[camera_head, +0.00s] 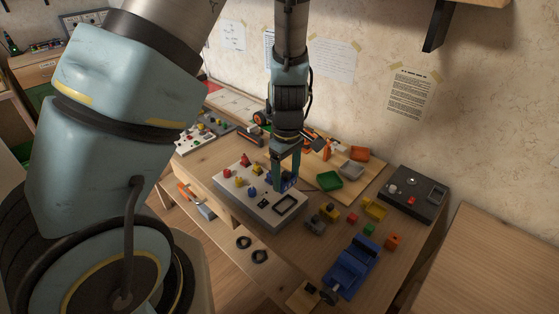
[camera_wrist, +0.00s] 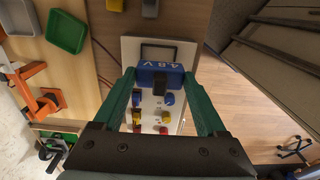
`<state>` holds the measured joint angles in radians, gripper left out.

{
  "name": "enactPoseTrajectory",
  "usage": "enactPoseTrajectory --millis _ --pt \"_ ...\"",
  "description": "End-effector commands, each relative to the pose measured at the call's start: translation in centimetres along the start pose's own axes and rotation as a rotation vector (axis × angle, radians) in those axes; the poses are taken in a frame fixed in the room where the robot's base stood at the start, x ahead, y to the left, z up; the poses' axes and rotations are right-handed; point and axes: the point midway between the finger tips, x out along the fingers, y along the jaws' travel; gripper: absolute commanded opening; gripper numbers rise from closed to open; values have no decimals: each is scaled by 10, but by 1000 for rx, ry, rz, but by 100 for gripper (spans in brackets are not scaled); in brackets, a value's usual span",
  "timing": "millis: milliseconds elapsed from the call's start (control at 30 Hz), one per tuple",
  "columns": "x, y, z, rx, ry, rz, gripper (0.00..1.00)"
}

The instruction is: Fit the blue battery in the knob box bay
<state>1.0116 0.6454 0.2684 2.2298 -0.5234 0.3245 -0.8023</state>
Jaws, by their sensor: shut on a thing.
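The knob box (camera_head: 240,196) is a pale panel with red, yellow and blue knobs on the workbench; it also shows in the wrist view (camera_wrist: 131,50). Its bay (camera_head: 286,204), a dark-framed rectangle, lies at the box's right end in the head view and shows beyond the battery in the wrist view (camera_wrist: 158,52). My gripper (camera_wrist: 160,73) is shut on the blue battery (camera_wrist: 148,74), marked 48V, with one green finger at each end. In the head view my gripper (camera_head: 286,182) is over the box, the battery beside the bay. The battery's underside is hidden, so its height above the panel is unclear.
A green tray (camera_head: 329,181), an orange tray (camera_head: 359,154) and a blue vise (camera_head: 350,267) stand right of the box. Several small coloured blocks lie between them. A dark control box (camera_head: 409,194) stands by the wall. Bench edge lies in front of the knob box.

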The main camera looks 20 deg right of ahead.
Motion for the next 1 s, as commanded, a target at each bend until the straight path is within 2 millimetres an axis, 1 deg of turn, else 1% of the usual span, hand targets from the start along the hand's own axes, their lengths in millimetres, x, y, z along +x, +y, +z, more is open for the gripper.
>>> enactPoseTrajectory --millis 267,733,1000 --pt "7 0 0 0 0 0 14" --pt "45 0 0 0 0 0 14" --pt "55 0 0 0 0 0 14"
